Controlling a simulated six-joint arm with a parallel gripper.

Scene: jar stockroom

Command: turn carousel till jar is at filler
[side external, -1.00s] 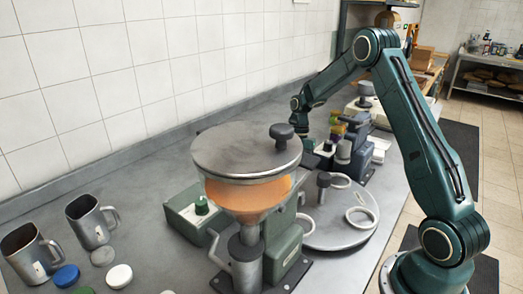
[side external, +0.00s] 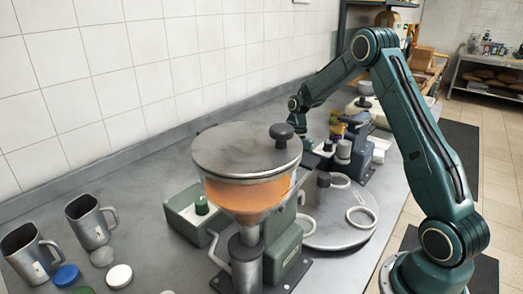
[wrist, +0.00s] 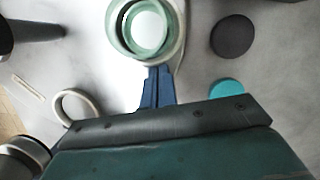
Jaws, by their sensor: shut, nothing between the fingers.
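The carousel (side external: 335,236) is a grey round plate with cream rings (side external: 362,217) on it, right of the filler in the side view. The filler (side external: 247,175) is a hopper with orange contents and a grey lid; it hides part of the carousel. In the wrist view, a round jar (wrist: 148,32) with a pale green rim and white middle sits within a cream ring. My gripper (wrist: 157,76) has its blue fingers together, with their tips at the ring's near edge; contact is unclear. In the side view the fingers are hidden behind the hopper.
In the wrist view, a dark disc (wrist: 233,36) and a teal disc (wrist: 227,90) lie to the right, and a dark post (wrist: 35,32) stands left.

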